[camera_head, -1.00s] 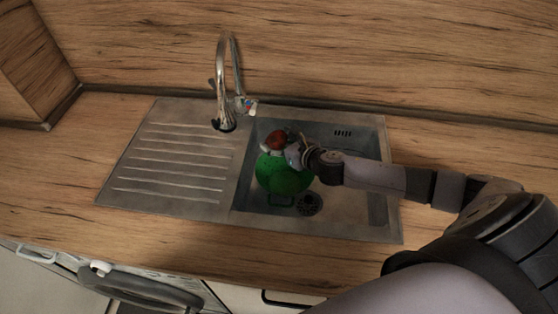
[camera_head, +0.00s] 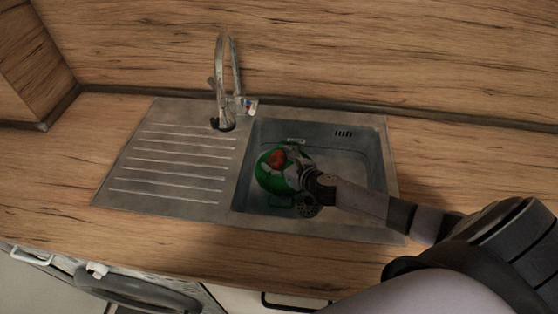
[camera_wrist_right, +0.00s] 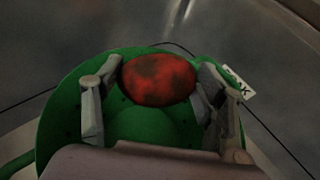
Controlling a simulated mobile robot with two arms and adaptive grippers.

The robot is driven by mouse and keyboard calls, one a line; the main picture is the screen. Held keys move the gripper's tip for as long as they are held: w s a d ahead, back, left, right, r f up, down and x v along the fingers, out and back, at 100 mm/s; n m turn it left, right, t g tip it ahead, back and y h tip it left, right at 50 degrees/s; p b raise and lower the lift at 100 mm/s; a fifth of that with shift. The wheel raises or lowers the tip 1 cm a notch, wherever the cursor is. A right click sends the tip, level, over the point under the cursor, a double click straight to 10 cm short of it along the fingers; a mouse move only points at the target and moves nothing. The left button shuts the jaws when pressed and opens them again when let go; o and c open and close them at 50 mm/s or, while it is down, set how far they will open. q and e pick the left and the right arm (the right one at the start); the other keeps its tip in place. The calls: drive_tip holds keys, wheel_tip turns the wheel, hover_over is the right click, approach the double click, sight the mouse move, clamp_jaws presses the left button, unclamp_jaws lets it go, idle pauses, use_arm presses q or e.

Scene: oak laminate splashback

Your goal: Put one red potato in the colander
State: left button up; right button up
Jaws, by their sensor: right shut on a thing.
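A green colander (camera_head: 268,181) stands in the sink basin, toward its left side. It also shows in the right wrist view (camera_wrist_right: 62,120). A red potato (camera_head: 277,158) with dark blotches is between the fingers of my right gripper (camera_head: 284,164). In the right wrist view the potato (camera_wrist_right: 158,80) sits between the two fingertips of the right gripper (camera_wrist_right: 160,90), over the colander's inside. The gripper is shut on it. I cannot tell whether the potato touches the colander. My left gripper is out of view.
The steel sink has a basin (camera_head: 352,172) and a ribbed drainboard (camera_head: 172,165) to its left. A tall tap (camera_head: 221,85) stands behind, near the colander. A small white label (camera_wrist_right: 238,82) shows beside the colander. The wooden worktop (camera_head: 465,165) is clear.

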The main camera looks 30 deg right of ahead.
drive_tip(key=shift+f+b, duration=0.35)
drive_tip(key=shift+f, duration=0.15)
drive_tip(key=o, duration=1.2)
drive_tip(key=shift+o, duration=0.2)
drive_tip(key=shift+r, duration=0.15)
